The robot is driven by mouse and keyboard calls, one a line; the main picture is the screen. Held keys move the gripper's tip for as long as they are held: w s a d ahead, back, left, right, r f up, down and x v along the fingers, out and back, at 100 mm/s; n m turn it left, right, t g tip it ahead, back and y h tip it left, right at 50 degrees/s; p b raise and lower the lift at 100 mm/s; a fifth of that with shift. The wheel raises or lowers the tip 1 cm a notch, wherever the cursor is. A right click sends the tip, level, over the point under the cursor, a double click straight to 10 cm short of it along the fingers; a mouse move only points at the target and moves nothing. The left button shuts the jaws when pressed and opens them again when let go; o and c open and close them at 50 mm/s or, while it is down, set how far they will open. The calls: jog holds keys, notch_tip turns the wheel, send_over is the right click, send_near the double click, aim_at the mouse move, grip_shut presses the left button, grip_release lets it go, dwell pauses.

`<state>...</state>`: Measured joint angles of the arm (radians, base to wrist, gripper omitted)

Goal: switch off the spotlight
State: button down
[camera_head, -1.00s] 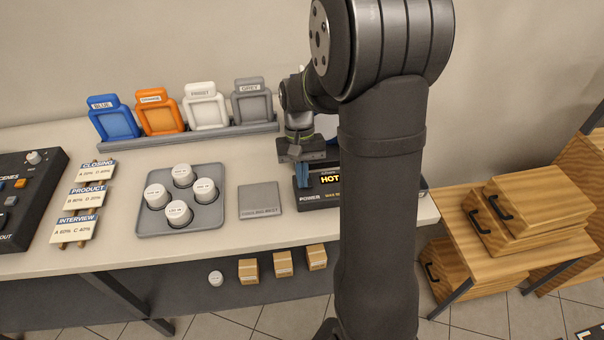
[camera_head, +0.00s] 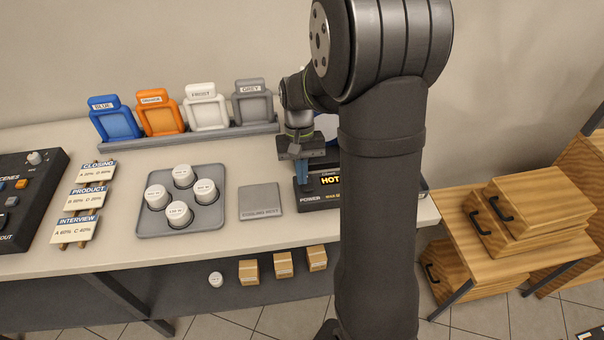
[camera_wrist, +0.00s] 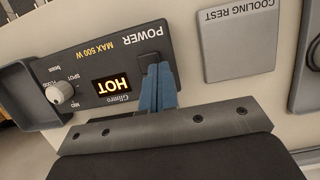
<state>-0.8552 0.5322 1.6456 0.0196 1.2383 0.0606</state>
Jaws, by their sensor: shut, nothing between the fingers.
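The spotlight's black base (camera_head: 322,199) sits on the table, partly hidden behind my arm in the head view. In the wrist view its control panel (camera_wrist: 97,60) reads "POWER", "MAX 500 W" and "Glimro". An orange display (camera_wrist: 111,85) shows "HOT". A dark power switch (camera_wrist: 149,59) lies beside the "POWER" label. My gripper (camera_head: 304,183) is shut and empty, pointing down at the panel. Its blue fingertips (camera_wrist: 158,70) are right at the switch and partly cover it; I cannot tell whether they touch it. A white focus knob (camera_wrist: 60,93) sits at the panel's other end.
A grey cooling rest plate (camera_head: 260,201) lies left of the base. A tray (camera_head: 148,225) with several white-topped pots stands further left. A rack (camera_head: 190,137) with coloured filter frames is behind. Wooden boxes (camera_head: 540,205) stand at the right.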

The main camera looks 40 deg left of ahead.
notch_tip(320, 180, up, 14)
dwell(0.6)
notch_tip(320, 180, down, 9)
jog(key=shift+w+a+f, duration=0.1)
jog(key=shift+f, duration=0.2)
jog(key=shift+w+a+r+g+h, duration=0.15)
jog(key=shift+g+h, duration=0.15)
jog(key=v, duration=0.6)
jog(key=shift+r, duration=0.3)
jog(key=shift+f, duration=0.1)
